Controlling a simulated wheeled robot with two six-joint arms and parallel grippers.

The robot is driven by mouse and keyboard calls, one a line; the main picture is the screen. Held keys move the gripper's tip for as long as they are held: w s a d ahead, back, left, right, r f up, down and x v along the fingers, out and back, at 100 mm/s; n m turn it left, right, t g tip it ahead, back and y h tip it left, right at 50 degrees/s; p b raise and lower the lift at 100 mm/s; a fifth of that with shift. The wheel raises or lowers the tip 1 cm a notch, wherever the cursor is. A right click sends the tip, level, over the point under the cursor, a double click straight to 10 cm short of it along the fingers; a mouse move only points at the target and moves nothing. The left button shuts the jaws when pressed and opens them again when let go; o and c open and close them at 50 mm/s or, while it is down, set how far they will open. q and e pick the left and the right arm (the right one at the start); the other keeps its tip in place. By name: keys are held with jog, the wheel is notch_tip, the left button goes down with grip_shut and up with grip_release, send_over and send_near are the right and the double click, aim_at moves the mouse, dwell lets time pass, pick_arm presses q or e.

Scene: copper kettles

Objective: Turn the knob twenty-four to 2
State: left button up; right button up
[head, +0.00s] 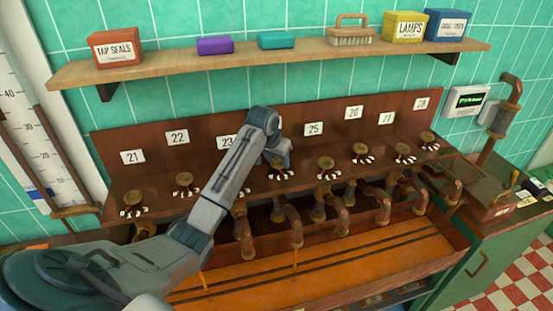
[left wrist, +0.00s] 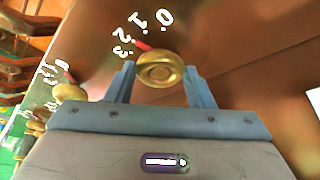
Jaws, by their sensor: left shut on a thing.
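Knob twenty-four shows in the left wrist view as a round brass knob (left wrist: 162,72) with a red pointer. White digits 0, 1, 2 and 3 curve around its upper left, and the pointer aims toward about the 2. My left gripper (left wrist: 163,80) is shut on this knob, one finger on each side. In the head view my left gripper (head: 278,156) comes down between the 23 and 25 plates. The arm hides the number 24 plate and most of the knob there. My right gripper is in neither view.
Neighbouring brass knobs stand close by, with knob 25 (head: 326,164) to the right and knob 22 (head: 184,180) to the left. Bent copper pipes (head: 293,225) hang below the panel. A wooden shelf (head: 270,61) with boxes and a brush runs above.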

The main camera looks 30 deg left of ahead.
pick_arm(q)
jog(key=shift+r+n, duration=0.15)
jog(key=shift+n, duration=0.35)
jog(key=shift+w, duration=0.1)
jog(key=o, duration=1)
jog(key=shift+s+r+b, duration=0.2)
jog(key=shift+r+b, duration=0.05)
jog(key=shift+b, duration=0.05)
jog(key=v, duration=0.3)
jog(key=b+v, duration=0.1)
jog(key=v, duration=0.6)
jog(key=shift+s+d+b, duration=0.1)
jog(key=shift+d+b, duration=0.15)
jog(key=shift+b, duration=0.15)
